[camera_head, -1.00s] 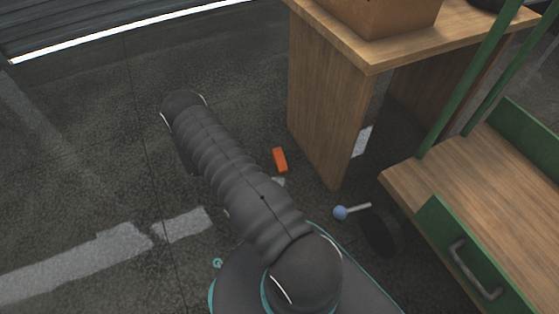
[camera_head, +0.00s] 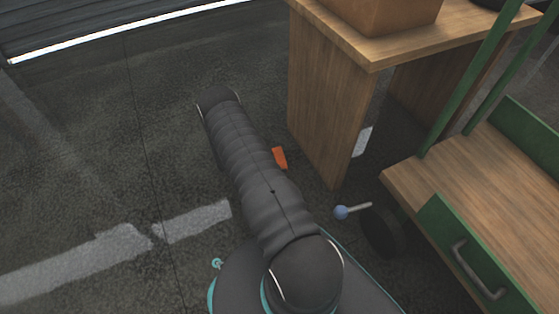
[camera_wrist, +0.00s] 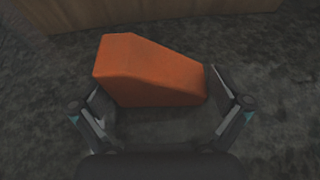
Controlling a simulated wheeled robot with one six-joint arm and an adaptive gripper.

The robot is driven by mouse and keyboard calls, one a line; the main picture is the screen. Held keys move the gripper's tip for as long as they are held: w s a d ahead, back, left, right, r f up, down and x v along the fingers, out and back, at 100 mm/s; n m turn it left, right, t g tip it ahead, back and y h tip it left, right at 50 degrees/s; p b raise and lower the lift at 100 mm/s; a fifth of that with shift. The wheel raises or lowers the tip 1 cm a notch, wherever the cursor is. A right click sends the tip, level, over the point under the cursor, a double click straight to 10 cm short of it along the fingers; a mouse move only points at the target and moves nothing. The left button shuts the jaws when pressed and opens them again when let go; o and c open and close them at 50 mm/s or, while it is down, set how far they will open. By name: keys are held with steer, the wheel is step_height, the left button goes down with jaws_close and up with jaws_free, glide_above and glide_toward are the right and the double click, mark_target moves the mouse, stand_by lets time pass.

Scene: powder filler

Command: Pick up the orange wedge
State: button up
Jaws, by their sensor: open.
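The orange wedge (camera_wrist: 150,72) lies on the dark floor. In the wrist view it fills the space just ahead of and partly between my two fingers, with its tall end at the left and its sloped end at the right. My gripper (camera_wrist: 160,108) is open, with a finger on each side. The right fingertip is close to the wedge's thin end; I cannot tell whether it touches. In the head view the orange wedge (camera_head: 280,157) shows beside my arm, its left part hidden by the arm, and my gripper is hidden.
A wooden table's side panel (camera_head: 325,110) stands close to the right of the wedge, with a box (camera_head: 385,15) on top. A green-framed wooden cart (camera_head: 490,180) stands at the right. A blue ball on a rod (camera_head: 341,212) is near its wheel. Floor at the left is clear.

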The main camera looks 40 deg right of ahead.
steer(key=shift+x, duration=0.8)
steer(key=c, duration=0.9)
